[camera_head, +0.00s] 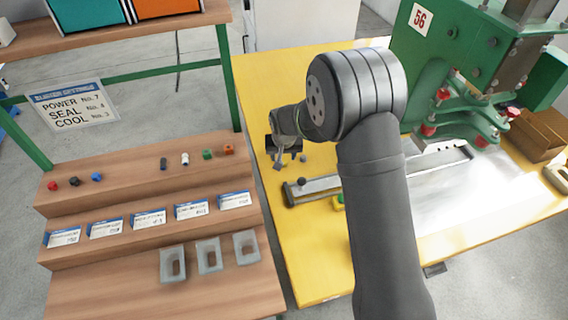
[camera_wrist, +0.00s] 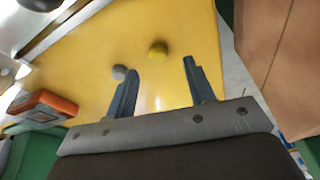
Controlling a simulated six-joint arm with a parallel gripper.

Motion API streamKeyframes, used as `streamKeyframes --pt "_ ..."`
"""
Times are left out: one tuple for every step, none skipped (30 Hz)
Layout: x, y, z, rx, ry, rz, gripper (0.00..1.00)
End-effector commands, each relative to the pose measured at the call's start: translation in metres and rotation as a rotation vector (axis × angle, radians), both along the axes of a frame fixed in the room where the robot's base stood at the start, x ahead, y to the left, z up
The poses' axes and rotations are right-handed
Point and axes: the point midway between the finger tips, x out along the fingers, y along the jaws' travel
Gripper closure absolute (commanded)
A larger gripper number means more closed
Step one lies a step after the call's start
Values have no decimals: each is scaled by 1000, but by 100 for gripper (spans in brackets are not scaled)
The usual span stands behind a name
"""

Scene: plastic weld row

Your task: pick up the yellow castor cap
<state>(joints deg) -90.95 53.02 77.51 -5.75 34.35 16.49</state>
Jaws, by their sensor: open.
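The yellow castor cap (camera_wrist: 158,48) is a small round piece on the yellow tabletop (camera_wrist: 190,22). In the wrist view it lies beyond my fingertips, between their lines and nearer the middle. My gripper (camera_wrist: 160,66) is open, with nothing between its fingers. A grey cap (camera_wrist: 119,72) shows right beside the left fingertip; I cannot tell whether they touch. In the head view my gripper (camera_head: 287,160) hangs over the left part of the yellow table (camera_head: 320,262). I cannot make out the yellow cap there against the yellow surface.
A metal bar fixture (camera_head: 320,186) lies right of my gripper, before the green press (camera_head: 430,60). The wooden stepped rack (camera_head: 150,260) with small caps, labels and grey bins stands left. An orange-and-grey block (camera_wrist: 45,107) is at left in the wrist view.

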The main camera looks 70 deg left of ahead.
Motion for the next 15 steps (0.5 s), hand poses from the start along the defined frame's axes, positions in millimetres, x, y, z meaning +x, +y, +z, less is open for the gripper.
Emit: streamKeyframes --pt "2 2 -8 -3 0 -1 51" --pt "3 3 -13 -3 0 -1 51" --pt "4 5 -18 -3 0 0 51" --pt "5 6 -22 -3 0 0 51" --pt "6 8 -26 -4 0 0 51" --pt "6 9 -31 -3 0 0 51" --pt "6 10 -34 -2 -1 0 51" --pt "6 10 -37 -2 0 -1 51" --pt "6 11 -40 -1 0 -1 51" --pt "6 12 -41 0 -1 -1 51" --pt "6 12 -42 0 -1 -1 51" --pt "7 12 -42 1 -1 -1 51" --pt "7 13 -42 1 -1 -1 51" --pt "7 13 -42 1 -1 -1 51" --pt "6 13 -42 1 -1 -1 51"
